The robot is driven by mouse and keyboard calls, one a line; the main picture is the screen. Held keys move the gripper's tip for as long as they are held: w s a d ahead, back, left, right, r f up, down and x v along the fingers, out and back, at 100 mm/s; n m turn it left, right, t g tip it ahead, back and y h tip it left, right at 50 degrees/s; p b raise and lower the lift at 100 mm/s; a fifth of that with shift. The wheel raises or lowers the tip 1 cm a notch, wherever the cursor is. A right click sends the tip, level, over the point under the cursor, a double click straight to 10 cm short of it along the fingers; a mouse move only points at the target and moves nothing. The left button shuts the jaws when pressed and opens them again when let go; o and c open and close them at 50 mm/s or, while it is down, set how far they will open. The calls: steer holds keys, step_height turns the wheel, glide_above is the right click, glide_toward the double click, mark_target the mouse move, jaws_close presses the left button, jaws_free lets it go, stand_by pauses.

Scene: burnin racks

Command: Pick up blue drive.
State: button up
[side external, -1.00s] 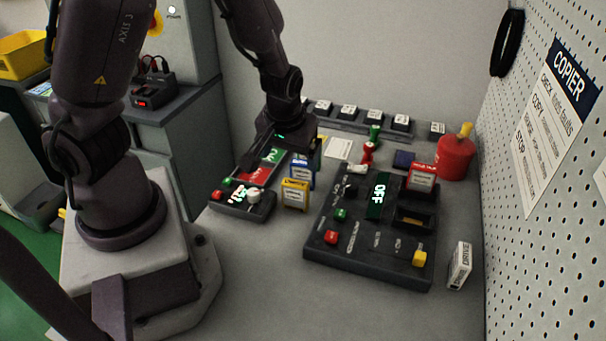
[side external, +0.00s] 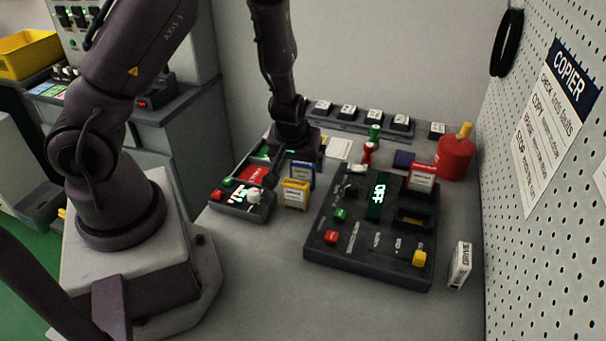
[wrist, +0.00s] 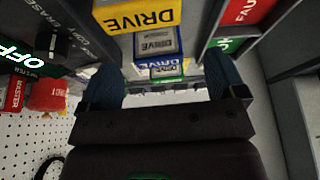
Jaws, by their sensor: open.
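The blue drive (side external: 302,175) stands upright on the table, just behind the yellow drive (side external: 295,194). My gripper (wrist: 163,64) is open, with one dark blue finger on each side. In the side view it is low over the blue drive, and its fingertips are partly hidden there. I cannot tell whether either finger touches the drive. Another drive with a green edge (wrist: 166,70) shows beyond the blue one in the wrist view.
The black copier (side external: 365,225) reads OFF and holds a red drive (side external: 422,178); its front slot looks empty. A small control box (side external: 240,200) is left of the drives. A white drive (side external: 460,265) stands right, near the pegboard. A red canister (side external: 455,158) is behind. The front table is clear.

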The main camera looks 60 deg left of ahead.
mark_target(302, 164)
steer(key=shift+w+x, duration=0.15)
steer(key=shift+x, duration=1.2)
steer(key=shift+w+x, duration=0.2)
steer(key=shift+x, duration=1.2)
steer(key=shift+a+r, duration=0.1)
steer(key=shift+r, duration=0.05)
steer(key=c, duration=1)
